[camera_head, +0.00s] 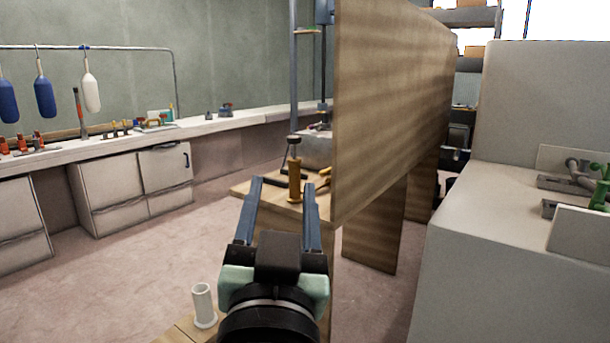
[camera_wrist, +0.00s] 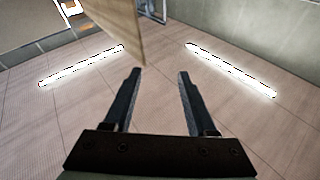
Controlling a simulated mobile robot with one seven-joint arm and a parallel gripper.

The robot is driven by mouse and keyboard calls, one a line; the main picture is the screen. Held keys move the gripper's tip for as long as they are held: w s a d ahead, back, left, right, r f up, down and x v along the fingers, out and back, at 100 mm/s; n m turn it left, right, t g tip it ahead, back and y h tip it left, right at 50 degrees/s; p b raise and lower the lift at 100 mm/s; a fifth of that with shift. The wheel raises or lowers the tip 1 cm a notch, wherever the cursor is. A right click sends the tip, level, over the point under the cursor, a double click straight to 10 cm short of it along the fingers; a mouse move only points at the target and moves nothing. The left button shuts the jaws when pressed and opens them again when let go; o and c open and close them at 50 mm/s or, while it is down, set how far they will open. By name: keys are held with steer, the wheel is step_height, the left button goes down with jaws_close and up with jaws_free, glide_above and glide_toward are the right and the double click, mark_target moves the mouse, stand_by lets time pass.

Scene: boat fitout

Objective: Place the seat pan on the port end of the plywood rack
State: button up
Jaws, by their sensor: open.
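My gripper (camera_head: 282,184) is open, with its two long dark fingers pointing up and away in the head view. In the wrist view my gripper (camera_wrist: 160,72) shows nothing between its fingers. A tall plywood panel (camera_head: 390,95) stands just right of the fingers, with a low wooden top (camera_head: 243,188) beside it and a wooden upright (camera_head: 373,225) below. The panel's edge also shows in the wrist view (camera_wrist: 115,22). I cannot tell whether this plywood is the rack. I cannot make out a seat pan in either view.
A yellow-brown post (camera_head: 295,182) with a dark knob stands on the wooden top, behind the fingers. A white flanged tube (camera_head: 203,305) stands at the lower left. A grey block (camera_head: 490,270) bounds the right. A long counter (camera_head: 225,124) lines the wall. Open floor (camera_head: 150,270) lies left.

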steer(key=s+d+r+n+t, duration=0.1)
steer(key=s+d+r+t, duration=0.1)
steer(key=s+r+t, duration=0.4)
steer(key=s+r, duration=0.5)
steer(key=r, duration=0.4)
steer(key=shift+s+d+r+n, duration=0.15)
steer(key=shift+s+d+n, duration=0.05)
steer(key=shift+n, duration=0.2)
